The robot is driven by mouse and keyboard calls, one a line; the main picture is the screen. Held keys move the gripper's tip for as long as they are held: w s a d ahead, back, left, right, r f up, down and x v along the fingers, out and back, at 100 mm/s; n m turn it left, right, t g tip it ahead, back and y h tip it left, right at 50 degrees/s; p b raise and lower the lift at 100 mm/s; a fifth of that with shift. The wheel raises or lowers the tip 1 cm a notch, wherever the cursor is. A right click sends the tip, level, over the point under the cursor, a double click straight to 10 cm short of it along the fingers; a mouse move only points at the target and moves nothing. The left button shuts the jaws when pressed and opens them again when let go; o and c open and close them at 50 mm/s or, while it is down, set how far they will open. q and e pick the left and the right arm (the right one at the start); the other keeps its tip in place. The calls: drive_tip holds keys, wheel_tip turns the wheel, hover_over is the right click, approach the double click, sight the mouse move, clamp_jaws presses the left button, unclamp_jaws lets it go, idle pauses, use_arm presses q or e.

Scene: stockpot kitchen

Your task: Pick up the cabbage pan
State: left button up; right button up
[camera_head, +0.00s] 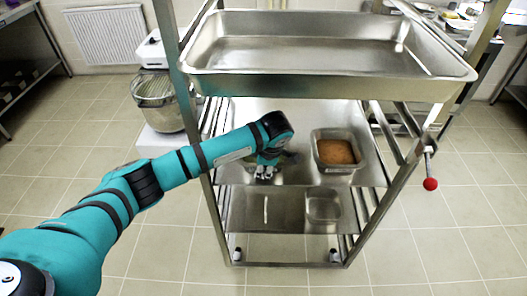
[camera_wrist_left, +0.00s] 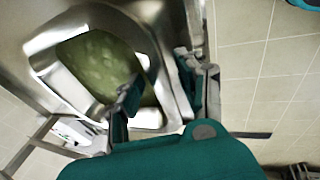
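The cabbage pan, a metal pan with pale green contents (camera_wrist_left: 92,62), fills the upper left of the left wrist view. In the head view it is mostly hidden behind my left arm and wrist, on the rack's middle shelf (camera_head: 290,118). My left gripper (camera_head: 265,172) is at that shelf's front edge. In the wrist view its two fingers (camera_wrist_left: 158,78) stand apart, one over the pan's inside and one beyond its near wall, with the rim between them. I see no clear grip on the rim. My right gripper is in neither view.
A pan with orange-brown contents (camera_head: 336,153) sits to the right on the same shelf. A large empty tray (camera_head: 300,84) lies above, close over my arm. A lower shelf (camera_head: 285,222) and rack posts border the space. A mixer with a metal bowl (camera_head: 158,100) stands left.

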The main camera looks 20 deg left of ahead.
use_arm(q)
drive_tip(key=shift+w+a+f, duration=0.1)
drive_tip(key=shift+w+f, duration=0.05)
drive_tip(key=shift+f, duration=0.4)
clamp_jaws()
drive_tip(key=shift+r, duration=0.15)
